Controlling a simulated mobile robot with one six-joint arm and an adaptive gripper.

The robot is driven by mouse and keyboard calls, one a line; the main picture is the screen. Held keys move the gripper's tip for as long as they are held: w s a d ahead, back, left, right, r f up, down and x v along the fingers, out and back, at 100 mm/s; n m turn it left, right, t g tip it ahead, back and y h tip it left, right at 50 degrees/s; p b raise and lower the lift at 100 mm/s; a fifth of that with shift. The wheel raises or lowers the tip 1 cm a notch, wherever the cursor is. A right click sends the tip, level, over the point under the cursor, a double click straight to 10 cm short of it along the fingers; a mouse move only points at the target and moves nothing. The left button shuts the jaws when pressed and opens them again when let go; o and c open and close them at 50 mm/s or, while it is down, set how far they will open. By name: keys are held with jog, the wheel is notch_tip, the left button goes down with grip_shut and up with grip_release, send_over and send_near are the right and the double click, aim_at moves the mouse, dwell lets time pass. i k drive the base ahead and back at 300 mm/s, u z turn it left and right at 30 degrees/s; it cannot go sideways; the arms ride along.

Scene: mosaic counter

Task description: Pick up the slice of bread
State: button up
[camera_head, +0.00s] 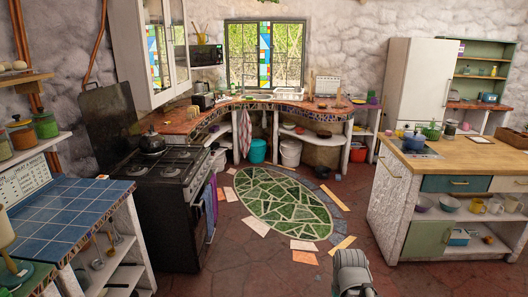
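I cannot make out a slice of bread for certain. A small pale, brownish flat item (102,177) lies at the back edge of the blue-tiled counter (62,205) at left; it is too small to identify. My gripper (352,277) shows as a grey shape at the bottom edge, right of centre, over the red tiled floor. It is far from the counters. Its fingertips cannot be made out, so whether it is open or shut is unclear. I see nothing held in it.
A black stove (165,190) with a kettle (152,142) stands at left. A wooden-topped island (470,160) with pots stands at right. A curved counter with a sink runs along the back. Flat pale pieces lie around the green oval mosaic (285,205); the floor between is open.

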aim_at(190, 110)
jog(key=u, duration=0.05)
jog(key=i, duration=3.85)
jog(key=u, duration=0.45)
jog(key=i, duration=1.55)
jog(key=u, duration=0.4)
jog(key=i, duration=0.85)
jog(key=u, duration=0.2)
